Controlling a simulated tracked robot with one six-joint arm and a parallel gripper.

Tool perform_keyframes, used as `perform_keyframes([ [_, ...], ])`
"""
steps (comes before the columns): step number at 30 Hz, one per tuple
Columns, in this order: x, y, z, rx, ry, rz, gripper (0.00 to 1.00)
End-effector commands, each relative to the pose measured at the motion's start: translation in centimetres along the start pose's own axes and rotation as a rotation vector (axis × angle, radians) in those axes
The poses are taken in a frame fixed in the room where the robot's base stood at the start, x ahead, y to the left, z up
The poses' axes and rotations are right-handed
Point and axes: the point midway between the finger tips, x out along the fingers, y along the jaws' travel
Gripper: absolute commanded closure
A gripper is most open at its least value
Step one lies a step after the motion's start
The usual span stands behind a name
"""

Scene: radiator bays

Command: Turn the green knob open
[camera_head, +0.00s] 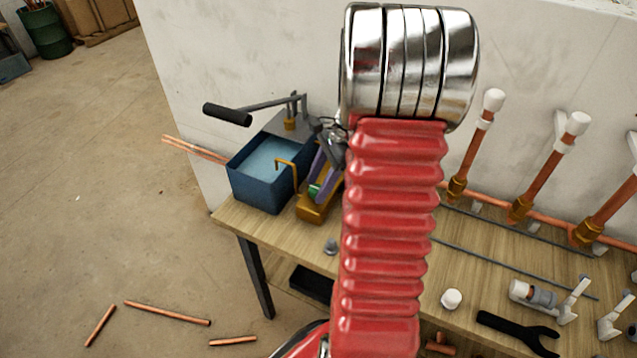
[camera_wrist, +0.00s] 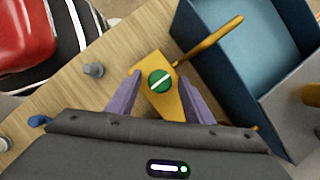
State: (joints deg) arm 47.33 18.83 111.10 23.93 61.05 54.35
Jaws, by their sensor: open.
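The green knob (camera_wrist: 160,81) is round with a pale bar across its face, set on a yellow-brass block (camera_wrist: 155,98) on the bench. In the wrist view the bar runs diagonally. My gripper (camera_wrist: 160,92) is open, with one purple finger on each side of the brass block near the knob. I cannot tell whether the fingers touch it. In the head view the green knob (camera_head: 314,191) shows only as a small patch beside a purple finger, and my red arm hides much of that area.
A blue water tank (camera_head: 262,172) with a brass spout (camera_head: 287,163) stands close beside the block. A black-handled lever (camera_head: 228,114) rises behind it. A small grey peg (camera_wrist: 93,70) stands nearby on the bench. Copper pipes with white caps (camera_head: 493,100) line the wall at right.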

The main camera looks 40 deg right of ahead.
Motion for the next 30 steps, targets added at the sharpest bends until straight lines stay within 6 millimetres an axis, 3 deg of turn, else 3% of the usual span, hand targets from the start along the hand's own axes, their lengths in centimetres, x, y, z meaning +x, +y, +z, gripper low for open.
perform_keyframes([
  [4, -0.02, 0.00, 0.00, 0.000, 0.000, 0.000, 0.54],
  [21, -0.04, 0.00, 0.01, 0.000, 0.000, 0.001, 0.93],
  [30, -0.04, -0.02, 0.01, -0.024, 0.000, 0.011, 0.93],
])
